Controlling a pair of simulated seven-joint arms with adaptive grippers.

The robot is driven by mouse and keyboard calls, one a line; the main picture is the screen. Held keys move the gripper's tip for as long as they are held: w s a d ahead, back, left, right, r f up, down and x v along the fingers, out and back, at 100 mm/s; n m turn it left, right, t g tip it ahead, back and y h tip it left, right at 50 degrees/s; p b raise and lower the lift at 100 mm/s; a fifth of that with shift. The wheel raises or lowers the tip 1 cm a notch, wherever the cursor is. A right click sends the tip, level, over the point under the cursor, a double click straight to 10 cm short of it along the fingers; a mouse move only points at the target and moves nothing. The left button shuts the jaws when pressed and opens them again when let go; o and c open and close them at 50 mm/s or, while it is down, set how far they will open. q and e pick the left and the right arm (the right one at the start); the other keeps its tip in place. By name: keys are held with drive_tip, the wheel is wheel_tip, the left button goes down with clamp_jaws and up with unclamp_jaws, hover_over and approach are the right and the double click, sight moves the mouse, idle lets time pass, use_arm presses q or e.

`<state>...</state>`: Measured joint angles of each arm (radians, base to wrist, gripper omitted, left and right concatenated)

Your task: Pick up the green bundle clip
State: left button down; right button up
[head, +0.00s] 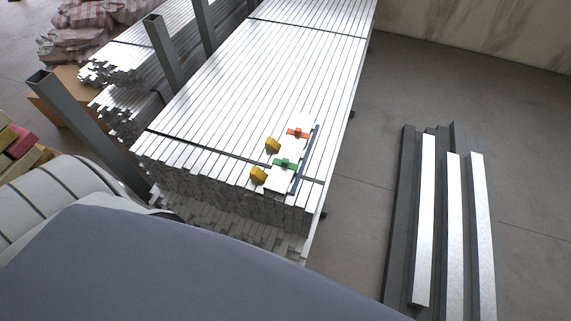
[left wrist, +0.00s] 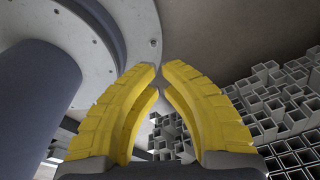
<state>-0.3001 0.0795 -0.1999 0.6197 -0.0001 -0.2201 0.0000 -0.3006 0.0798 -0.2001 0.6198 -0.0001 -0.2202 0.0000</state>
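In the head view, the green bundle clip (head: 285,163) rests on a small pale board (head: 278,184) on top of the near end of a stack of metal profiles. An orange clip (head: 297,133) lies just beyond it. Two small yellow pieces (head: 272,145) sit to the left of the clips. In the left wrist view, my left gripper (left wrist: 160,68) has two curved yellow fingers whose tips nearly meet, with nothing between them. It is away from the clip, which does not show in that view. My right gripper is not in view.
The metal profile stack (head: 255,85) has grey upright posts (head: 163,52) on its left side. Loose long profiles (head: 453,210) lie on the floor at right. Between them is open floor (head: 365,190). In the left wrist view, square tube ends (left wrist: 275,105) show at right.

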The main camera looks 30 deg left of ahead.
use_arm(q)
unclamp_jaws()
idle(0.8)
drive_tip(key=shift+a, duration=0.15)
